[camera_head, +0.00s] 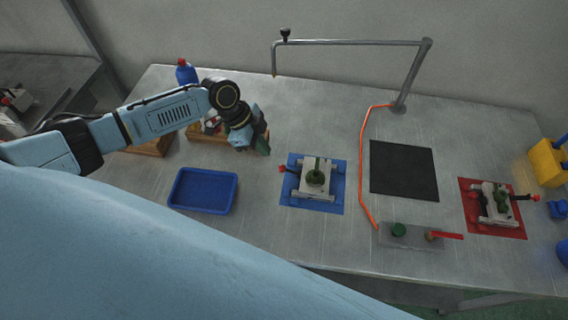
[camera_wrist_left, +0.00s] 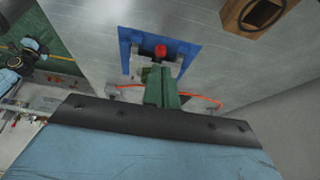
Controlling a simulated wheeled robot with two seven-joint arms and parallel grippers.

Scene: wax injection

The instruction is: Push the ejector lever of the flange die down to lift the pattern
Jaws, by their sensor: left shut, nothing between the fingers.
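The flange die (camera_head: 314,180) is a pale grey block on a blue mat (camera_head: 327,207), with a round green wax pattern (camera_head: 315,177) in it. Its ejector lever ends in a red knob (camera_head: 283,169) on the die's left side. In the left wrist view the red knob (camera_wrist_left: 160,51) shows just beyond my fingertips, and the fingers partly hide the die. My left gripper (camera_head: 263,148) is shut and empty, up and to the left of the knob, apart from it in the head view. My right gripper is not in view.
A blue tray (camera_head: 203,208) lies left of the die. A black mat (camera_head: 404,171), an orange hose (camera_head: 363,160) and a second die (camera_head: 494,203) on a red mat are to the right.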

